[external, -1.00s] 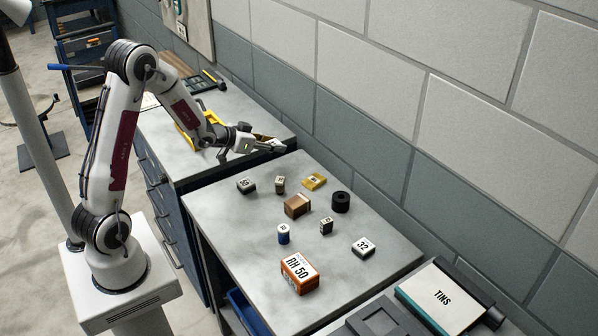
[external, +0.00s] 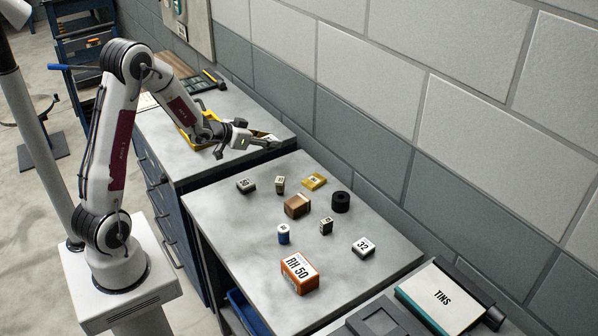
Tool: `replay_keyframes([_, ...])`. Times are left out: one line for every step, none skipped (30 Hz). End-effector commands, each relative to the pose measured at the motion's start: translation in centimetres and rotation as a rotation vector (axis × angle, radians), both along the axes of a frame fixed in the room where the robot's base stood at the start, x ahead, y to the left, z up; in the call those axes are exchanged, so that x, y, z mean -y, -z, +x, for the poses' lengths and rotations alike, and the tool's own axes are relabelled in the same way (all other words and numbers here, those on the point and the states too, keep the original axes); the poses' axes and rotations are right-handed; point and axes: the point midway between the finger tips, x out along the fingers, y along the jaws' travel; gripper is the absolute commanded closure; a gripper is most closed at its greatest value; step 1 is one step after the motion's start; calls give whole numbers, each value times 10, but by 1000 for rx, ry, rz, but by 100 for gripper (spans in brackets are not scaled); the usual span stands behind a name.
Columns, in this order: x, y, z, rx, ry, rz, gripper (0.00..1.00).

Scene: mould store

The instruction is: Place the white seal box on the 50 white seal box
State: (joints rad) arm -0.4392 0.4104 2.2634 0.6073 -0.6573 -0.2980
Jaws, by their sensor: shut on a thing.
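My gripper (external: 270,143) is above the far end of the front table, close to the gap between the two tables. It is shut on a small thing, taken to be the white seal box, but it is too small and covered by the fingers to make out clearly. A dark box with a white top marked 50 (external: 246,186) stands on the table, below and a little left of the gripper, clear of it. A white-topped box marked 32 (external: 363,247) stands near the right edge.
The table (external: 225,215) also bears a small upright box (external: 280,185), a yellow box (external: 314,181), a brown box (external: 297,205), a black cylinder (external: 341,202), a blue cylinder (external: 284,237), a small dark box (external: 326,227) and an orange RH 50 box (external: 300,275).

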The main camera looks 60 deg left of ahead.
Motion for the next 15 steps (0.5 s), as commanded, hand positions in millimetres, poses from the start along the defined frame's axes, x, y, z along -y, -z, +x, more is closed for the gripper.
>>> replay_keyframes([-9,-3,-3,2,-15,2,87])
replay_keyframes([-14,-5,-5,1,-22,2,87])
replay_keyframes([-21,-7,-8,2,-32,2,87])
replay_keyframes([-25,-9,-10,2,-34,2,87])
replay_keyframes([-29,-10,-13,2,-35,2,87])
replay_keyframes([-34,-12,-17,2,-36,3,87])
replay_keyframes([-36,-14,-19,2,-32,2,87])
replay_keyframes([-38,-15,-21,2,-29,2,87])
replay_keyframes([-41,-17,-25,2,-24,2,87])
replay_keyframes([-42,-19,-27,2,-17,2,87])
replay_keyframes([-43,-20,-30,3,-10,2,87])
replay_keyframes([-45,-21,-33,2,-4,2,87])
replay_keyframes([-46,-22,-36,2,5,2,87])
replay_keyframes([-46,-23,-38,2,12,1,87])
replay_keyframes([-47,-25,-42,1,22,1,87])
